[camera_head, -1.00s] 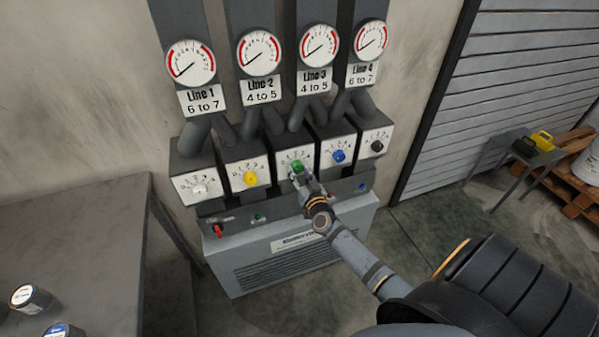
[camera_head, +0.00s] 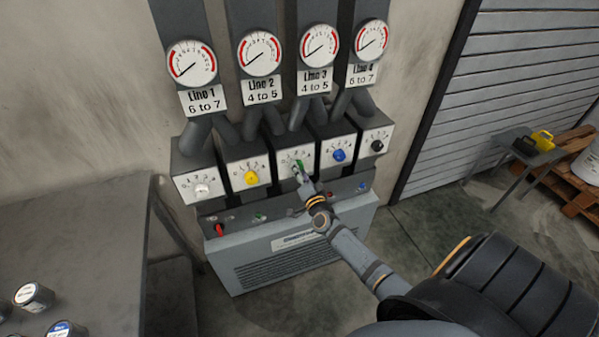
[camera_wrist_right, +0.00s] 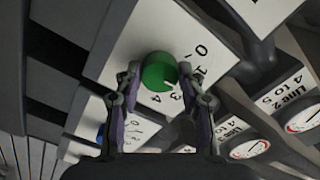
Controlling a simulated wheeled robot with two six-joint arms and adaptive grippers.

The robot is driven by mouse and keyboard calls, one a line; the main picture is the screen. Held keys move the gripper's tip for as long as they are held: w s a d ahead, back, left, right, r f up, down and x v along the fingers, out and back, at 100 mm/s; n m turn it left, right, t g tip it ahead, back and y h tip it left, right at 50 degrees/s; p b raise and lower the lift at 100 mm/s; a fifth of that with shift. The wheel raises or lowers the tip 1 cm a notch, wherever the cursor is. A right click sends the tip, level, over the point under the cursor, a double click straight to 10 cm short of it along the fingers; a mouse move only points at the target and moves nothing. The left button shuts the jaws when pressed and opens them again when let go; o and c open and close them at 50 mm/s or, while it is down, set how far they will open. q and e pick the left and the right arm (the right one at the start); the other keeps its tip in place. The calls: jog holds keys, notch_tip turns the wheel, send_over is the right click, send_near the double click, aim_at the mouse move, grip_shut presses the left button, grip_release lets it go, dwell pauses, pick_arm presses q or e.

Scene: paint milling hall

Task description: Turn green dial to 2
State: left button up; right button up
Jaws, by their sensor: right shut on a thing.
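The green dial (camera_head: 299,167) sits on the white face of the middle box, under the Line 3 sign. In the right wrist view the green dial (camera_wrist_right: 159,72) shows as a round knob with printed numbers beside it. My right gripper (camera_head: 302,174) reaches it from the front. In the right wrist view its two fingers (camera_wrist_right: 159,80) stand on either side of the knob, shut on it. The dial's pointer is too unclear to read. The Line 3 gauge (camera_head: 319,39) has its needle toward the lower left. My left gripper is not in view.
A yellow dial (camera_head: 251,177) and a white dial (camera_head: 202,189) are to the left; a blue dial (camera_head: 339,155) and a black dial (camera_head: 377,146) are to the right. A red switch (camera_head: 219,229) is on the panel below. A grey table (camera_head: 80,215) with small cans stands at left.

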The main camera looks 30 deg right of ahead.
jog(key=shift+m, duration=0.4)
jog(key=o, duration=1.2)
jog(key=v, duration=1.2)
jog(key=shift+f, duration=0.1)
